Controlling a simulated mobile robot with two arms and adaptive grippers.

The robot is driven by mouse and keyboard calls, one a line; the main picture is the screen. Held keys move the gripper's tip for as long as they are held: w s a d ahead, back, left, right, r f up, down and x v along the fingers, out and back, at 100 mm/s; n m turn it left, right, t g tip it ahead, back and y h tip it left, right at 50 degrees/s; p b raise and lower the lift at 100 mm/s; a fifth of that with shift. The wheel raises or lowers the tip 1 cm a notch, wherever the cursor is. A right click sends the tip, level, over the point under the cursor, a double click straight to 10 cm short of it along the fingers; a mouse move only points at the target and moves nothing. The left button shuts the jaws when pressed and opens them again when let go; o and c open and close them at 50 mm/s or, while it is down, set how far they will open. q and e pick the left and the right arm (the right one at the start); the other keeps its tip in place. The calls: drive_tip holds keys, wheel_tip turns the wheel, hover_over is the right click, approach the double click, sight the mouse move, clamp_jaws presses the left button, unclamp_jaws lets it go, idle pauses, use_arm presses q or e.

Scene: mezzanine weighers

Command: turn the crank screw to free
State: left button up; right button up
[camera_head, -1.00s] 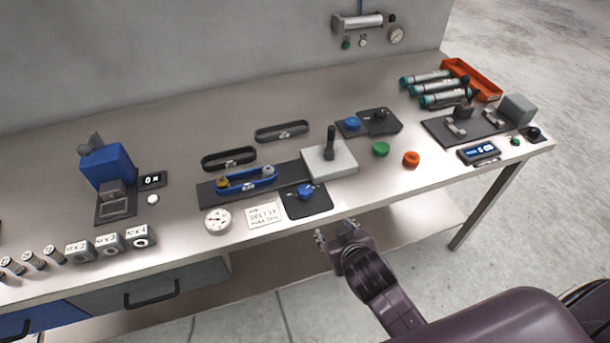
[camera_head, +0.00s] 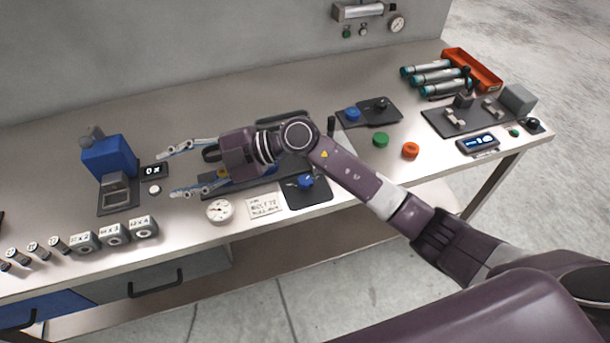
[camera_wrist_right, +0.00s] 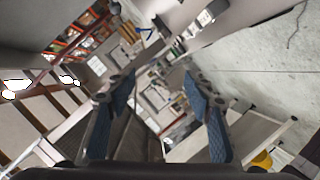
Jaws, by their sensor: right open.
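My right gripper (camera_head: 168,172) is open and empty above the bench, its fingers pointing left towards the blue device. Its two spread blue-padded fingers (camera_wrist_right: 155,82) also show in the right wrist view. The right arm hides most of the belt unit, whose dark base plate (camera_head: 220,190) shows in part. A blue knob (camera_head: 305,181) on a black plate is just in front of the arm, clear of the fingers. Another blue knob (camera_head: 352,114) is on a rear black plate. I cannot tell which part is the crank screw. My left gripper is out of view.
A blue device (camera_head: 108,158) and a small display (camera_head: 154,171) stand left of the fingers. A round dial (camera_head: 220,210) and a label card (camera_head: 264,205) lie near the front edge. Green (camera_head: 380,139) and orange (camera_head: 410,150) knobs are to the right. The bench's back left is clear.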

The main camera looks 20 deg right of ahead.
drive_tip(key=w+d+f+g+h, duration=0.1)
drive_tip(key=w+d+f+h, duration=0.1)
drive_tip(key=d+f+h, duration=0.45)
drive_tip(key=m+g+h, duration=0.2)
drive_tip(key=m+h, duration=0.2)
drive_tip(key=h, duration=0.4)
hover_over(305, 180)
wheel_tip(305, 180, down, 4)
drive_tip(key=shift+r, duration=0.2)
drive_tip(key=shift+d+f, duration=0.15)
drive_tip(key=shift+f, duration=0.15)
wheel_tip(305, 180, down, 6)
drive_tip(key=shift+p, duration=1.1)
drive_tip(key=shift+f, duration=0.55)
drive_tip(key=shift+c, duration=0.4)
